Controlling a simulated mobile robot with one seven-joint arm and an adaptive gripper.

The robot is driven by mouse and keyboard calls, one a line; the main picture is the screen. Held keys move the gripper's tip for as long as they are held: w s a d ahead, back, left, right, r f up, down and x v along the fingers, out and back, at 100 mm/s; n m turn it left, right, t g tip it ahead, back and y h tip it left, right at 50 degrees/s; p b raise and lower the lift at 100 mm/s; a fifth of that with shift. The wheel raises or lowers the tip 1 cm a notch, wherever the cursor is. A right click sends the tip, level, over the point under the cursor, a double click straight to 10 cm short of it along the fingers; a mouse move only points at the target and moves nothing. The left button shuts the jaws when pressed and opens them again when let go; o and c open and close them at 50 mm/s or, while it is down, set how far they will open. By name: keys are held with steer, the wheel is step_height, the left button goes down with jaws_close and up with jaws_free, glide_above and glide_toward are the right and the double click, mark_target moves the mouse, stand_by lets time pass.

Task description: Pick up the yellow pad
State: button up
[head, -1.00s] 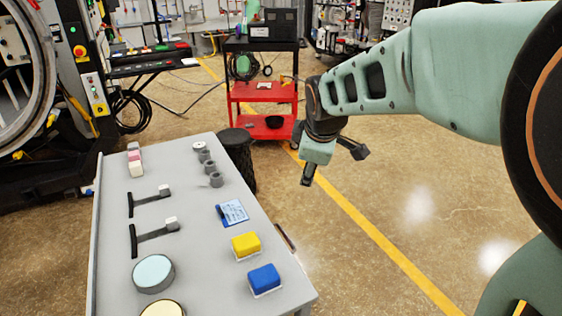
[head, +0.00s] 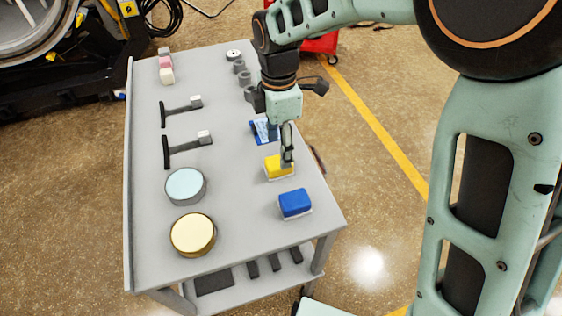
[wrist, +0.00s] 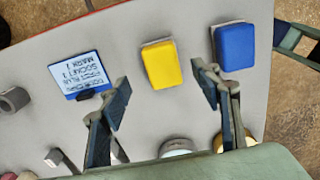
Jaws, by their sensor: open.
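The yellow pad (head: 276,168) lies on the grey cart top near its right edge, partly covered by my finger in the head view. In the wrist view the yellow pad (wrist: 161,64) appears between and slightly beyond my two fingertips. My gripper (head: 287,155) is above the pad, pointing down, and its jaws are open and empty. The wrist view shows my gripper (wrist: 163,82) with a finger on either side of the pad's line. I cannot tell the exact height between fingertips and pad.
A blue pad (head: 295,204) sits beside the yellow one. A blue-and-white card (head: 261,132) lies on its other side. Round tins, two black-handled tools and several grey rings share the cart top (head: 240,235). The middle of the cart is mostly clear.

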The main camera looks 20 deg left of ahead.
steer(key=f, duration=0.6)
steer(key=shift+s, duration=0.2)
steer(key=c, duration=1.3)
steer(key=shift+c, duration=0.3)
steer(key=shift+r, duration=0.15)
